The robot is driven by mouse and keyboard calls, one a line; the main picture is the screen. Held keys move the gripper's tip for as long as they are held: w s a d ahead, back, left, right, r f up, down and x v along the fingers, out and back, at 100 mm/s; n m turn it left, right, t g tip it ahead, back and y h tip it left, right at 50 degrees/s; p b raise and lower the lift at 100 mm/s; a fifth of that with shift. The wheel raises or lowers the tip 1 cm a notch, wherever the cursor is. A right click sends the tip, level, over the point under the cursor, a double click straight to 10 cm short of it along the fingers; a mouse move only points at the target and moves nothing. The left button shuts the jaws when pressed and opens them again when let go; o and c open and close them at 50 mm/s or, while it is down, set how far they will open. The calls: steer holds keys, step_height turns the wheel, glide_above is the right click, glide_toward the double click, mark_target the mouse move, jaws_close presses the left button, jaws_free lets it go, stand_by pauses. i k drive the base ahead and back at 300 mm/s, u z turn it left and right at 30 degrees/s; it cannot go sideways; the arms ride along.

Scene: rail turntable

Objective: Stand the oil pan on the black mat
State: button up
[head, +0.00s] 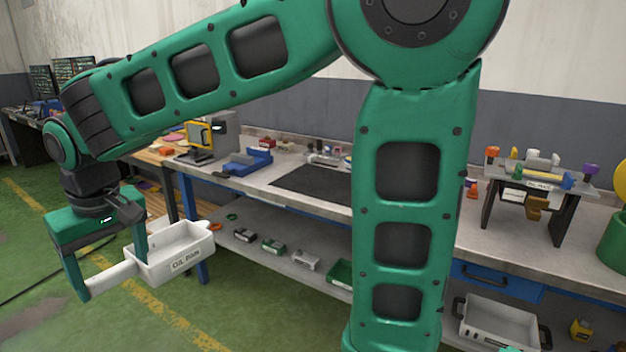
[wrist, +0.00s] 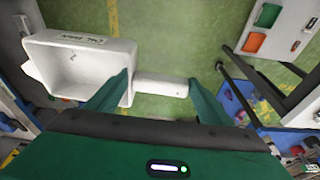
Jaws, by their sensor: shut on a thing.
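The oil pan (head: 172,256) is a white open box with a thick handle and an "OIL PAN" label. In the head view it hangs at the left, above the green floor and in front of the bench. My gripper (head: 111,278) is shut on its handle, one finger at each end. The wrist view shows the pan (wrist: 80,68) left of my gripper (wrist: 160,80), with the handle between the fingers. The black mat (head: 315,182) lies flat on the bench top, mid-picture. My arm hides its right end, and nothing stands on the part I see.
The grey bench (head: 260,187) runs behind my arm. A blue vise (head: 248,161) and a yellow-framed device (head: 199,137) stand left of the mat. A raised stand (head: 530,182) with colourful parts is at the right. The lower shelf holds small bins and a white tray (head: 498,322).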

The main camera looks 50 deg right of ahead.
mark_target(326, 182)
steer(key=z, duration=0.4)
steer(key=i, duration=0.85)
steer(key=z, duration=0.9)
steer(key=i, duration=0.4)
steer(key=z, duration=0.15)
